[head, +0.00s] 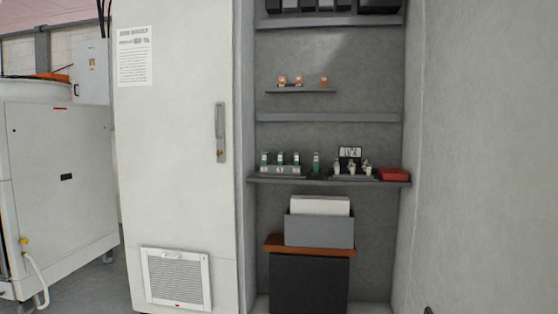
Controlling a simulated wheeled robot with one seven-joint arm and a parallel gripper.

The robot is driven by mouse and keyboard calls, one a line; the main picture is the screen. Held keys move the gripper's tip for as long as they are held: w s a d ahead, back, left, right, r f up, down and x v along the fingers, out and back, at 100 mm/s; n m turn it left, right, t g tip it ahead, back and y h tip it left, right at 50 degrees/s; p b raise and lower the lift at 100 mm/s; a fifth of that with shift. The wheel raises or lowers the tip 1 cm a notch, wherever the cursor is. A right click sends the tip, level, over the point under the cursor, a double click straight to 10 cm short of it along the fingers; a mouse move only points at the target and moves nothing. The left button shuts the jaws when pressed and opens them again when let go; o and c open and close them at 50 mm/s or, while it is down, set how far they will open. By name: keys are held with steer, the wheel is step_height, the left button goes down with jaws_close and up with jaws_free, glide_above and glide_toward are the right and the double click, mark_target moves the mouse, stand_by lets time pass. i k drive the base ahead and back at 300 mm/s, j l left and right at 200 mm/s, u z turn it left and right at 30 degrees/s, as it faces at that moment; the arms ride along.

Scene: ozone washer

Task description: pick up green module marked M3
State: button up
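Several small green and white modules stand upright on the middle shelf of the open cabinet. A row of them sits in a dark rack (282,172) at the shelf's left: a left one (264,159), a middle one (280,159) and a right one (296,159). Another green module (316,161) stands apart, just right of the rack. The markings are too small to read, so I cannot tell which is M3. My gripper is not in view.
The shelf (328,182) also holds a stand of whitish parts (352,168) and a red box (393,174). Orange-topped parts (298,80) sit on a small ledge above. A grey file box (320,228) is below. A white cabinet door (180,150) and a right wall (480,150) flank the opening.

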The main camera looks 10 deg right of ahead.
mark_target(298, 155)
steer(key=i+j+z, duration=0.25)
steer(key=i+j, duration=0.3)
steer(key=i+j+z, duration=0.25)
steer(key=i+j, duration=0.25)
steer(key=j, duration=0.15)
